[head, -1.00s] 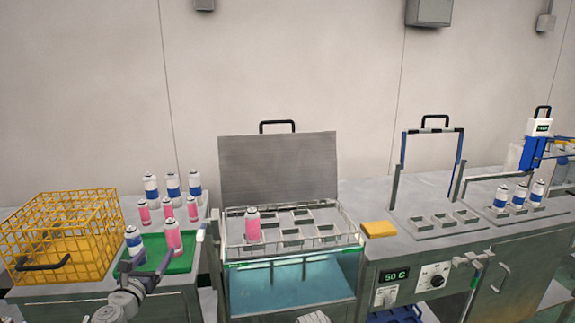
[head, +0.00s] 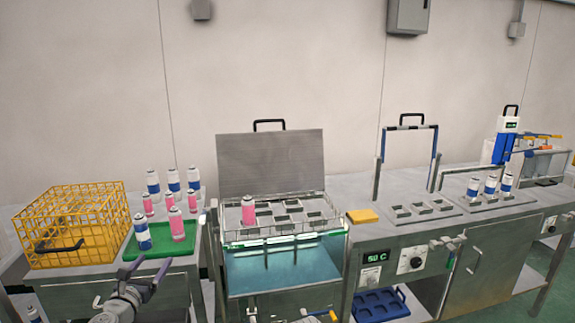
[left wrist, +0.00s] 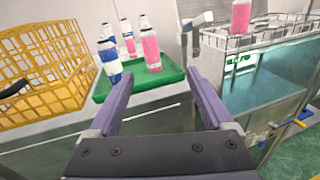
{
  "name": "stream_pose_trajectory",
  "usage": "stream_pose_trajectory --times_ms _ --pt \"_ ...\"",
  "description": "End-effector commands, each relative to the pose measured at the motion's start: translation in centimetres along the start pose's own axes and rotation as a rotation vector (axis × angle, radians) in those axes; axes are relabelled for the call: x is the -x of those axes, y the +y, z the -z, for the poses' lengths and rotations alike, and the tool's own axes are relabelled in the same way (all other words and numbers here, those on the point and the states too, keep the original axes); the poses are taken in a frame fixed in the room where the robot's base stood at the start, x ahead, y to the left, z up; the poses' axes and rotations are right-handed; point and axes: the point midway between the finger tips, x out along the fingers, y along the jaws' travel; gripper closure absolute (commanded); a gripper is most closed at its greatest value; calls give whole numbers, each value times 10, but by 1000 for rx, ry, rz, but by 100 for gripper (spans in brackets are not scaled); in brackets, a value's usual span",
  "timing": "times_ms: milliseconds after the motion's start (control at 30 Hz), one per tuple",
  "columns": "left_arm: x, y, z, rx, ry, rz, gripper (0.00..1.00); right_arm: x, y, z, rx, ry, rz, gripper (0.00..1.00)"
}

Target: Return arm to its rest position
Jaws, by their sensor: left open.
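My left gripper (head: 133,272) is open and empty at the bottom left of the head view, in front of the left table's front edge. In the left wrist view its two purple fingers (left wrist: 158,100) stand apart with nothing between them. A green tray (head: 160,250) lies on the left table just beyond the gripper. A blue and white can (head: 142,233) and a pink can (head: 177,225) stand upright on the tray, apart from the fingers. My right gripper cannot be made out clearly in the head view.
A yellow wire basket (head: 72,228) stands left of the tray. Several cans stand behind the tray. A water bath (head: 285,268) with a raised lid (head: 270,163) and one pink can (head: 248,211) in its rack is in the middle. A yellow sponge-like block (head: 362,216) lies right of it.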

Motion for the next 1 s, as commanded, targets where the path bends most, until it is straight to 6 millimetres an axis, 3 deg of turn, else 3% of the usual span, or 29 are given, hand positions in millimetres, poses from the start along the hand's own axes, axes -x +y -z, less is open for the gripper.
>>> stream_pose_trajectory --times_ms 367,567,667,767,900,1000 --pt "-10 -71 15 -281 55 194 16 0 0 0 0 0 0 47" --pt "-9 -140 37 -564 87 402 16 0 0 0 0 0 0 47" --pt "0 -186 55 -773 97 561 16 0 0 0 0 0 0 47" --pt "20 -244 84 -1059 87 795 16 0 0 0 0 0 0 47" --pt "72 -314 136 -1537 17 1226 16 0 0 0 0 0 0 47" --pt "111 -334 165 -1822 -58 1521 16 0 0 0 0 0 0 47"
